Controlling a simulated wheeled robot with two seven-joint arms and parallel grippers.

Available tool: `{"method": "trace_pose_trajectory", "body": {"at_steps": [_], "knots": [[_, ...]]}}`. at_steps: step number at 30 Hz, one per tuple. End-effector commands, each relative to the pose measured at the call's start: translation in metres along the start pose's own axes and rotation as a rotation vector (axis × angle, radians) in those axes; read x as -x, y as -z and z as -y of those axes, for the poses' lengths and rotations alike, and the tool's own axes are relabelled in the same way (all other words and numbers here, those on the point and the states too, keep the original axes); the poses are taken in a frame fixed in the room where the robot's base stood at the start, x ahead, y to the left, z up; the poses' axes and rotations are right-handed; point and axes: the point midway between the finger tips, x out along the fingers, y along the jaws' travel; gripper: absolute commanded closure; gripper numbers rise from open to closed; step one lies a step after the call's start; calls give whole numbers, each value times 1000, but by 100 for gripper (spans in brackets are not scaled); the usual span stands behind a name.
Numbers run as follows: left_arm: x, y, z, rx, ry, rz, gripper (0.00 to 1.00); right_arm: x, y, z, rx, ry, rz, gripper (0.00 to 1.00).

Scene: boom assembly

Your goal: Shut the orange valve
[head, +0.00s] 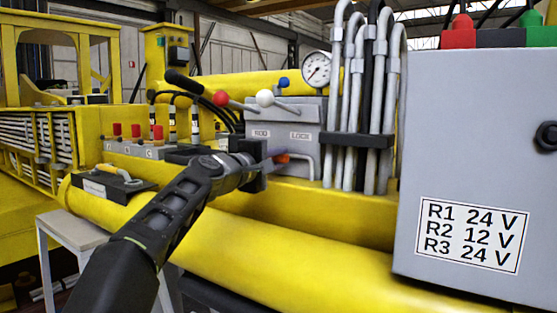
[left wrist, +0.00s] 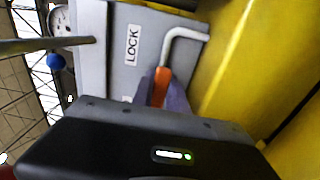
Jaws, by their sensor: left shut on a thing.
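The orange valve handle (head: 282,158) sticks out low on the front of a grey control block (head: 283,118), beside a bent white pipe. In the left wrist view the orange handle (left wrist: 159,87) lies between my left gripper's fingers (left wrist: 163,92), at the end of the white pipe (left wrist: 185,34). My left gripper (head: 270,160) is shut on the orange valve handle. The fingers hide part of it. My right gripper is in neither view.
Levers with red (head: 221,98) and white (head: 265,97) knobs stand above the block. Grey and black hoses (head: 360,100) rise to its right. A grey cabinet (head: 470,130) fills the right side. A yellow boom (head: 290,260) runs below my left arm.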

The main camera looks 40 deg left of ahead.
Motion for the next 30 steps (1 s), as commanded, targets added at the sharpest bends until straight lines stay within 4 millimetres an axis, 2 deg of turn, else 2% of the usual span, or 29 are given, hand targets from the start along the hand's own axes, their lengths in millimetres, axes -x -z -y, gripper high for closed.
{"method": "trace_pose_trajectory", "body": {"at_steps": [3, 4, 11, 22, 26, 30], "knots": [[0, -1, 2, -3, 4, 2, 100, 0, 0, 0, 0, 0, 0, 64], [0, -1, 2, -3, 4, 2, 79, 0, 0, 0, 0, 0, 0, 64], [0, 0, 1, -1, 2, 1, 61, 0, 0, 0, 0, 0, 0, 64], [5, 0, 1, -1, 0, 0, 60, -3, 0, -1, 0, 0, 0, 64], [21, 0, 2, -1, -1, -1, 60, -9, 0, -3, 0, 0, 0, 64], [45, 0, 2, -1, -1, -1, 60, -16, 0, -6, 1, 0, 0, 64]]}}
